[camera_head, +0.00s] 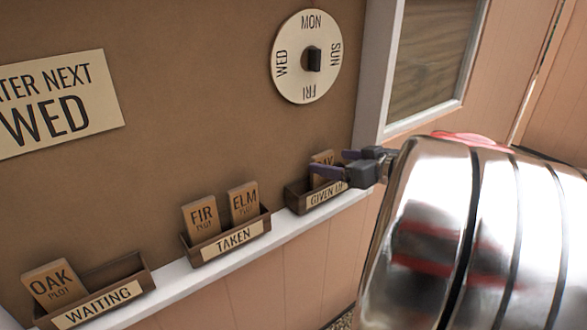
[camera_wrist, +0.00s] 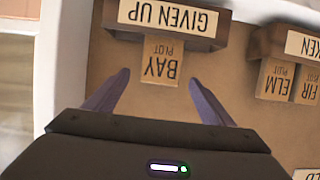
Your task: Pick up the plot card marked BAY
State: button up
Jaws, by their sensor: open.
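The plot card marked BAY (camera_wrist: 161,62) stands in the GIVEN UP box (camera_wrist: 198,19), upside down in the wrist view. In the head view the card (camera_head: 321,160) is partly hidden behind my gripper (camera_head: 333,164). My gripper, also in the wrist view (camera_wrist: 158,82), is open, with its purple fingers to either side of the lower part of the card in that picture. I cannot tell whether the fingers touch it. In the head view the GIVEN UP box (camera_head: 300,201) sits on the white ledge.
The TAKEN box (camera_head: 268,222) holds the FIR card (camera_head: 202,217) and the ELM card (camera_head: 243,202). The WAITING box (camera_head: 146,283) holds the OAK card (camera_head: 51,284). A day dial (camera_head: 287,75) and a WED sign (camera_head: 104,117) are on the brown board. A white post (camera_head: 374,100) stands right of the board.

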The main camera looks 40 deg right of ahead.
aim_at(325, 159)
jog(key=shift+x, duration=1.55)
jog(key=shift+r, duration=0.1)
jog(key=shift+c, duration=0.7)
jog(key=c, duration=1.3)
jog(key=shift+r, duration=0.1)
jog(key=shift+s+r, duration=0.2)
jog(key=shift+r, duration=0.25)
notch_tip(325, 159, up, 6)
jog(key=shift+r, duration=0.1)
jog(key=s, duration=1.9)
jog(key=shift+s+d, duration=0.3)
